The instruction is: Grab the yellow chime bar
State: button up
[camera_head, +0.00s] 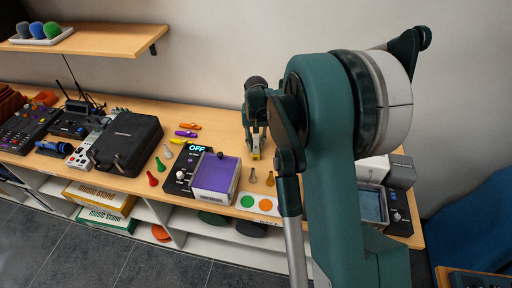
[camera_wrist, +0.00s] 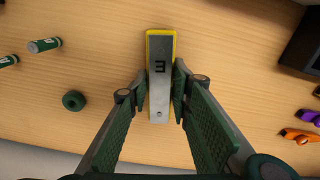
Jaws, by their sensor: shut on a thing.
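The yellow chime bar (camera_wrist: 160,75) has a yellow base under a silver metal plate marked with a letter that looks like an E. It lies lengthwise in the wrist view, on the wooden top. My gripper (camera_wrist: 160,95) is shut on its sides, one finger on the left and one on the right. In the head view my gripper (camera_head: 256,148) points down at the bench top, and a small yellow part of the chime bar (camera_head: 256,155) shows below the fingers. Whether the bar is clear of the surface I cannot tell.
Green batteries (camera_wrist: 44,45) and a dark green ring (camera_wrist: 73,100) lie left of the bar in the wrist view. Orange (camera_wrist: 300,135) and purple (camera_wrist: 308,115) items lie right. A black case (camera_head: 128,140) and a purple-topped box (camera_head: 216,175) stand on the bench (camera_head: 225,130).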

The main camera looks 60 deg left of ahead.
aim_at(256, 143)
jog(key=shift+r, duration=0.1)
jog(key=shift+r, duration=4.9)
